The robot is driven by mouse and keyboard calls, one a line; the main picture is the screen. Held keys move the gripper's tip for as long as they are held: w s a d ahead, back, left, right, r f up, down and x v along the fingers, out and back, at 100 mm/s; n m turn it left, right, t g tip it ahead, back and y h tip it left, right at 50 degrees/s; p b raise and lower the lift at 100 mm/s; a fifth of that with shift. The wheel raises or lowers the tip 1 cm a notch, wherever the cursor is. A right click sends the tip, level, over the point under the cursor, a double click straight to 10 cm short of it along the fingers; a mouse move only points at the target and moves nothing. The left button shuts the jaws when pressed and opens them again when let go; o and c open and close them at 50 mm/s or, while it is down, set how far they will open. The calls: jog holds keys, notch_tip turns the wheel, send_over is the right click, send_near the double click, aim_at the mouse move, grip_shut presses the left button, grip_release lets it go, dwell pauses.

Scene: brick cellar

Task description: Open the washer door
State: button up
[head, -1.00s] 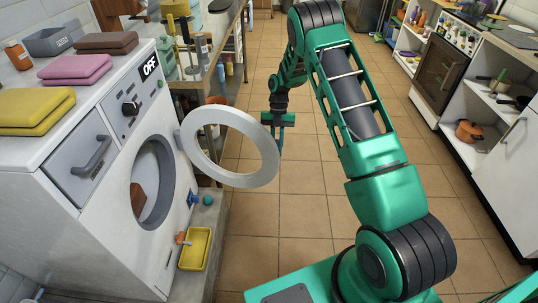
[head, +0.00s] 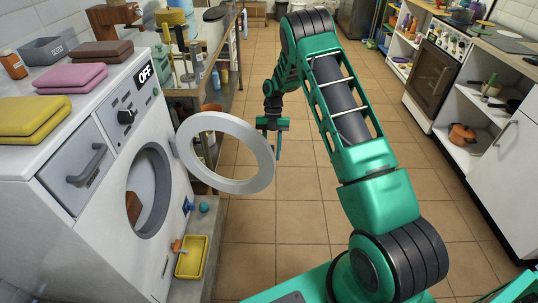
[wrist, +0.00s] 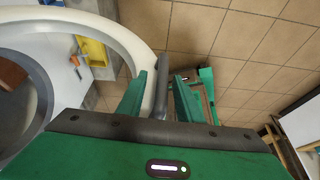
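The washer (head: 100,215) stands at the left in the head view, its front facing right. Its round door (head: 262,150), a pale ring, is swung wide open and sticks out from the front on its hinge side. The drum opening (head: 150,180) is uncovered, with a brown item (head: 132,208) inside. My gripper (head: 277,140) is at the door's outer edge. In the wrist view, the two green fingers of my gripper (wrist: 160,92) stand apart, on either side of the door's dark handle (wrist: 162,85). A gap shows between the handle and the right finger.
A cluttered bench (head: 215,85) stands behind the door. Shelves and an oven (head: 432,75) line the right. The tiled floor between is free.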

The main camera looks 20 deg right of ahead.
jog(key=v, duration=1)
jog(key=shift+w, duration=0.15)
jog(key=shift+a+r, duration=0.1)
jog(key=shift+r, duration=0.1)
jog(key=s+d+r+m+t+h, duration=0.1)
jog(key=s+d+r+m, duration=0.2)
jog(key=s+r+m, duration=0.65)
jog(key=s+d+r+m+t, duration=0.1)
jog(key=s+d+r+m, duration=0.1)
jog(key=s+r+m, duration=0.75)
jog(key=s+m+t+h, duration=0.1)
jog(key=s+m, duration=1.7)
jog(key=s, duration=1)
jog(key=shift+d+r+t, duration=0.25)
jog(key=shift+t, duration=0.15)
jog(key=shift+s+d, duration=0.1)
jog(key=shift+s, duration=0.05)
